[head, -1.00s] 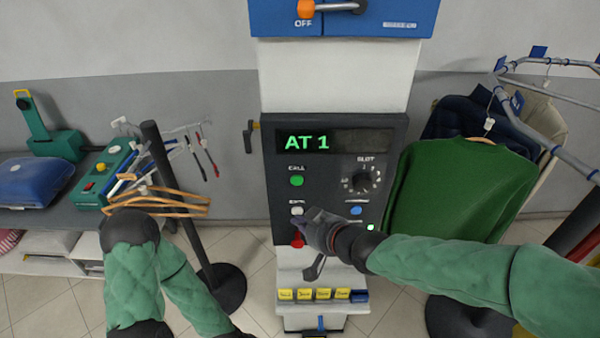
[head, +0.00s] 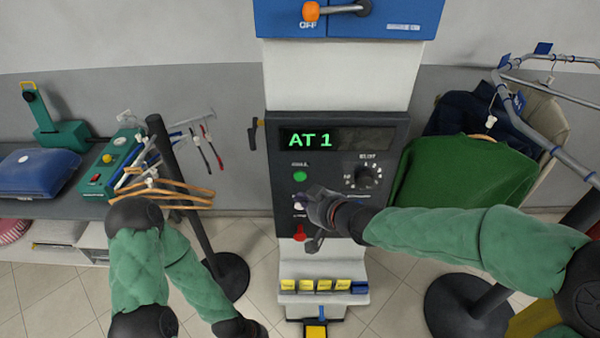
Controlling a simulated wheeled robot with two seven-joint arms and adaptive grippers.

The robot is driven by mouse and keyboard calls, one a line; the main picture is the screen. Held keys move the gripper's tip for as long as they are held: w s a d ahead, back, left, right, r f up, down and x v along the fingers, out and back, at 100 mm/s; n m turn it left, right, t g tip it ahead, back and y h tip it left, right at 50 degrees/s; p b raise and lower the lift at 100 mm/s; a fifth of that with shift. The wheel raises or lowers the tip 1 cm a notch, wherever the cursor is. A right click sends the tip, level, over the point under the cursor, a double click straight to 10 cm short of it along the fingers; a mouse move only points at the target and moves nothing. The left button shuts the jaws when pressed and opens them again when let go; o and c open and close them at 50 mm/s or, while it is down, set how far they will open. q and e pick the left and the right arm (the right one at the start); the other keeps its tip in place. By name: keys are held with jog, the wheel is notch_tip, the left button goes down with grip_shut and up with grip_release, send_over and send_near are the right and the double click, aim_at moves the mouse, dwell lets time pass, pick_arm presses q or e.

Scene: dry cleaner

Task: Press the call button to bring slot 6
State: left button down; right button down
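The dark control panel (head: 271,150) stands upright in the middle of the head view. Its display (head: 310,140) reads "AT 1" in green. The green call button (head: 299,176) is at the panel's left. The slot dial (head: 364,178) is at the right, and its setting is too small to read surely. My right gripper (head: 310,202) is in front of the panel below the green button, beside a white button (head: 299,203) and above a red one (head: 300,234). It hides the panel's lower part. Its fingers are too small to judge.
A blue box with an orange-tipped lever (head: 312,11) marked OFF is above the panel. A black post (head: 190,190) with wooden hangers stands at the left. A rail with a green sweater (head: 460,172) stands at the right. Yellow tags (head: 305,285) sit on a ledge below.

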aim_at(300, 176)
jog(key=shift+w+p, duration=1.05)
jog(key=shift+w, duration=1.05)
jog(key=shift+w, duration=0.1)
jog(key=shift+w+p, duration=0.35)
jog(key=shift+p, duration=0.05)
jog(key=shift+w+p, duration=0.3)
jog(key=shift+w, duration=0.05)
dwell(0.5)
dwell(0.4)
jog(key=shift+s+b, duration=0.4)
jog(key=shift+s, duration=0.4)
